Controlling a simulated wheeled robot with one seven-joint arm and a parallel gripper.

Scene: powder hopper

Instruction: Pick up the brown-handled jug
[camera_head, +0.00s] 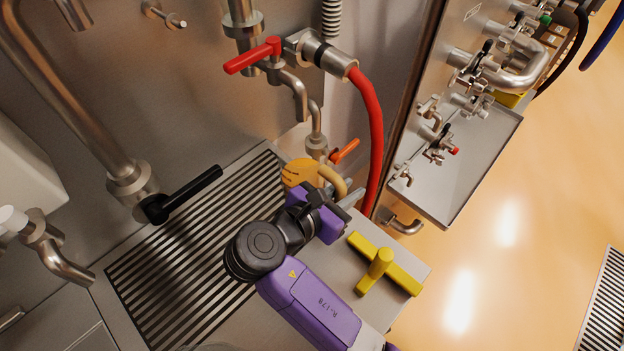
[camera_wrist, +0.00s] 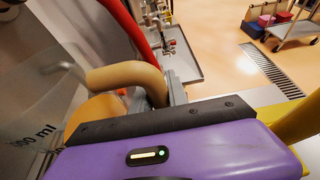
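The jug shows in the head view as an orange-yellow round part (camera_head: 298,173) with a curved tan-brown handle (camera_head: 335,181), below a tap at the hopper's side. In the wrist view the handle (camera_wrist: 125,75) arches close in front of my gripper, with orange (camera_wrist: 92,112) beneath it and "ml" markings at the left. My gripper (camera_head: 350,194) is right at the handle, its grey finger beside the handle's outer end. The wrist body hides the jug's lower part and most of the fingers. I cannot tell whether the fingers touch or enclose the handle.
A yellow T-shaped piece (camera_head: 380,264) lies on the steel surface just right of my gripper. A red hose (camera_head: 372,120) hangs close behind. A red-handled valve (camera_head: 253,55), an orange lever (camera_head: 344,151) and a black lever (camera_head: 190,195) stick out nearby. A slotted grate (camera_head: 160,262) lies left.

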